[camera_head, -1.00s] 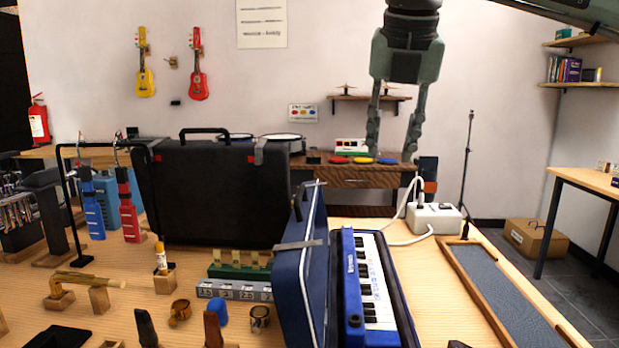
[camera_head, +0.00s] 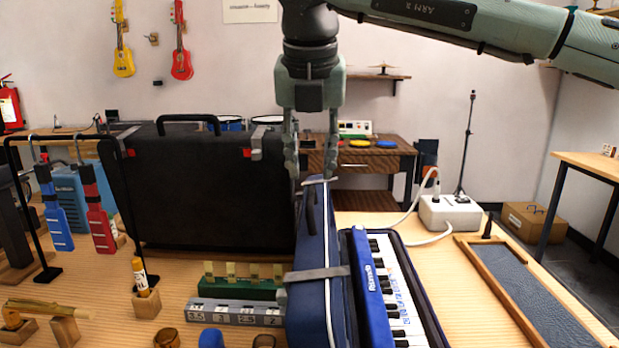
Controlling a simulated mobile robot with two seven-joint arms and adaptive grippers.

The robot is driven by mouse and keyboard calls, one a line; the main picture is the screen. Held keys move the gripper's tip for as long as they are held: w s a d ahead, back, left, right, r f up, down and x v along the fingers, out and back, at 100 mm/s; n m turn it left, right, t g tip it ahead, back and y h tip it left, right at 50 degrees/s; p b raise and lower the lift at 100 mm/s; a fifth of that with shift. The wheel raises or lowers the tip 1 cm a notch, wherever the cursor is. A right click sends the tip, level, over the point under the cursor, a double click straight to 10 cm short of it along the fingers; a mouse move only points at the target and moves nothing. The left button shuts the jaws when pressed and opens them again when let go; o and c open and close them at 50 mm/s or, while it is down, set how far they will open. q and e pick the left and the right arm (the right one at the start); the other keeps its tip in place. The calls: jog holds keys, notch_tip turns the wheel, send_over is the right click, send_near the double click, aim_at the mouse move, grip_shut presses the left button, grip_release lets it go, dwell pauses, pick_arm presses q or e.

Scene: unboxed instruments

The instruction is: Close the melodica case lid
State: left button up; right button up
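The blue melodica case lid (camera_head: 312,250) stands upright on the left side of the open case, with a grey strap across it. The melodica (camera_head: 400,290), blue with white and black keys, lies in the case base (camera_head: 423,292) to the right of the lid. My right gripper (camera_head: 312,172) points down with its two fingers apart, at the far upper edge of the lid. It looks open and empty. I cannot tell whether its fingertips touch the lid. My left gripper is not in view.
A large black case (camera_head: 200,190) stands behind and left of the lid. A grey numbered block (camera_head: 235,312) and a green block (camera_head: 240,285) lie close to its left. A white power box (camera_head: 450,213) and a wood-framed tray (camera_head: 530,295) are to the right.

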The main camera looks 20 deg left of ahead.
aim_at(311, 191)
jog(key=x, duration=0.3)
jog(key=shift+w+f, duration=0.1)
jog(key=shift+f, duration=0.1)
jog(key=shift+w+a+f, duration=0.1)
jog(key=shift+w+f, duration=0.05)
jog(key=shift+f, duration=0.15)
jog(key=shift+c, duration=0.8)
grip_shut()
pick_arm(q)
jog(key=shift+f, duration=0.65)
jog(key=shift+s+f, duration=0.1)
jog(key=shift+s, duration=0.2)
